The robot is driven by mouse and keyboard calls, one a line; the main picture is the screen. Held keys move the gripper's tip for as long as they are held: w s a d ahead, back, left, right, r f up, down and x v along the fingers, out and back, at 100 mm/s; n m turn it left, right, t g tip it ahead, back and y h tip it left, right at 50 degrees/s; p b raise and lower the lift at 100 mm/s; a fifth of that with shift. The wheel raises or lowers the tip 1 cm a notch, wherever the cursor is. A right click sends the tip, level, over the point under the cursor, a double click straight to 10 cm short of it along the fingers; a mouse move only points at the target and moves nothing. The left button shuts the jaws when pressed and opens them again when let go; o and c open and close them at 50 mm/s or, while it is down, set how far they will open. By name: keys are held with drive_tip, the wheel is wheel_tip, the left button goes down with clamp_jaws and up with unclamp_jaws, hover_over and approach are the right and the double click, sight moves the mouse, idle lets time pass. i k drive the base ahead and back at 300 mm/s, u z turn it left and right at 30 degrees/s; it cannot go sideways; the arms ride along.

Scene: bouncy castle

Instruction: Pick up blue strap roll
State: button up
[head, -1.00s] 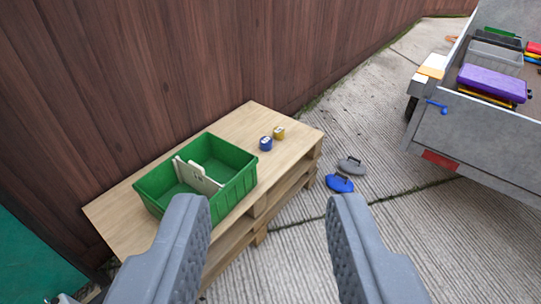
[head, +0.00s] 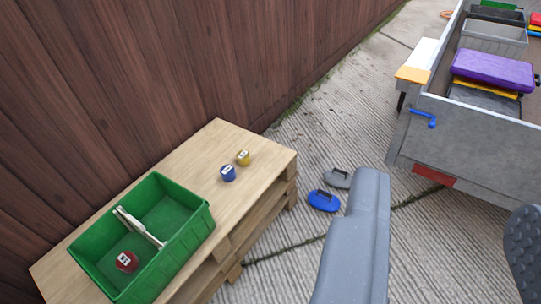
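The blue strap roll (head: 228,173), with a white label, sits on the wooden pallet table (head: 272,160), to the right of the green crate. A yellow strap roll (head: 243,157) stands just behind it, close by. My gripper (head: 450,215) is open and empty, its grey fingers wide apart at the lower right, away from the table. The right finger is partly cut off by the picture edge. The blue roll lies to the left of both fingers and is in plain view.
The green crate (head: 193,228) has a pale divider (head: 138,227) and a red roll (head: 127,261) in it. A blue item (head: 323,201) and a grey one (head: 338,178) lie on the concrete. A trailer (head: 470,135) holding boxes stands right; a wooden fence (head: 150,70) runs behind.

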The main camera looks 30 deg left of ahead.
sight(228, 172)
drive_tip(key=u, duration=0.05)
drive_tip(key=i, duration=1.25)
drive_tip(key=u, duration=0.85)
drive_tip(key=i, duration=0.45)
drive_tip(key=u, duration=0.3)
drive_tip(key=k, duration=0.85)
drive_tip(key=u, duration=0.2)
drive_tip(key=i, duration=0.85)
drive_tip(key=z, duration=0.1)
